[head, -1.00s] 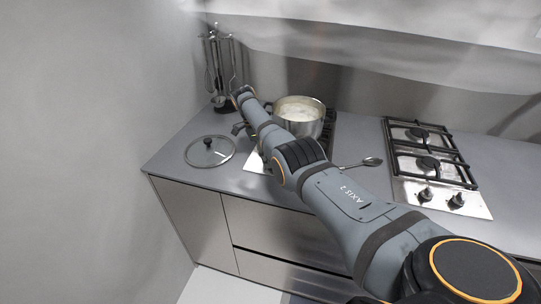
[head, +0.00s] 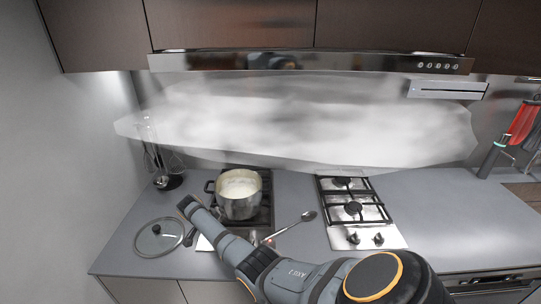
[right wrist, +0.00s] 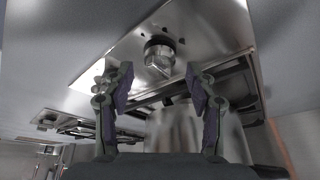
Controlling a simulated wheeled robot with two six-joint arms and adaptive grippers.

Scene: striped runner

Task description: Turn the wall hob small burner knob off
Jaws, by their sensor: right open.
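The left hob (head: 204,243), nearest the wall, carries a pot of pale contents (head: 239,197). In the head view my right arm covers most of its front strip, hiding its knobs. In the right wrist view a metal knob (right wrist: 160,54) stands on the steel plate, just ahead of and between the spread fingers of my right gripper (right wrist: 160,74). The gripper is open and appears apart from the knob. A second knob (right wrist: 99,86) is partly hidden by the left finger. I cannot tell the knobs' settings. My left gripper is out of view.
A glass lid (head: 159,238) lies left of the hob, and a spoon (head: 290,226) lies to its right. A second hob (head: 337,239) with two knobs stands farther right. A utensil stand (head: 168,182) is by the wall.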

